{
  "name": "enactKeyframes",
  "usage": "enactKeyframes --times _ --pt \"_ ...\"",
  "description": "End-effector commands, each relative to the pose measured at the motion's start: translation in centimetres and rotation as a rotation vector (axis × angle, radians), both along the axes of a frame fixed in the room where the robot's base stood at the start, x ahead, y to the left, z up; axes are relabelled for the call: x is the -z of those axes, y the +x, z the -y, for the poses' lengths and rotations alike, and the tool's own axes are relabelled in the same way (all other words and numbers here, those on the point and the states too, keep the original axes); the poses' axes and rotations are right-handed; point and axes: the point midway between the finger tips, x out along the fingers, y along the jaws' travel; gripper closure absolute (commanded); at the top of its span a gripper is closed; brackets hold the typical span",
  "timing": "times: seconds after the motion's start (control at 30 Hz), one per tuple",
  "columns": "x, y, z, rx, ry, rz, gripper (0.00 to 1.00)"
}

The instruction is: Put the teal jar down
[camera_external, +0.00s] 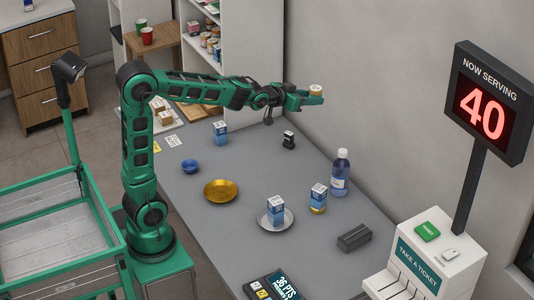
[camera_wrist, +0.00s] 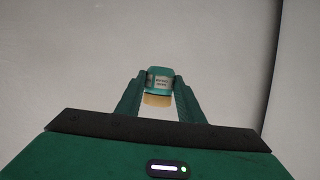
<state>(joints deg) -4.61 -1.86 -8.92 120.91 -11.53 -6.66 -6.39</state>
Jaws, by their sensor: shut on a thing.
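My gripper (camera_external: 305,98) is shut on the teal jar and holds it in the air over the far part of the grey counter (camera_external: 240,165). In the wrist view the teal jar (camera_wrist: 160,80) sits between the two green fingers, with a pale label and a tan lid towards the camera. In the external view the tan lid (camera_external: 316,89) shows at the fingertips, and the fingers hide most of the jar's body. A wall stands behind the jar in the wrist view.
The counter holds a gold dish (camera_external: 220,191), a blue bowl (camera_external: 190,166), a white plate (camera_external: 263,222) bearing a blue-white box, more boxes (camera_external: 220,132), a blue bottle (camera_external: 340,172), a black stamp-like item (camera_external: 288,140) and a dark grey block (camera_external: 354,238). Bare counter lies around the middle.

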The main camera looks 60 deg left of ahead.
Motion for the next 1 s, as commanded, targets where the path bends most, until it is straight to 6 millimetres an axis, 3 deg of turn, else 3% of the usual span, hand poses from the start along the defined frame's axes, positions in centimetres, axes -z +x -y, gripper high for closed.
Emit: enactKeyframes --times 0.03,0.47,0.8,1.0 --pt "1.1 0.4 1.8 0.03 0.0 -0.004 0.9" --pt "9.6 1.3 15.8 0.251 0.0 -0.005 0.9" --pt "16.9 -1.2 28.0 0.453 0.001 -0.004 0.9" --pt "20.4 -3.5 33.7 0.556 0.001 -0.003 0.9"
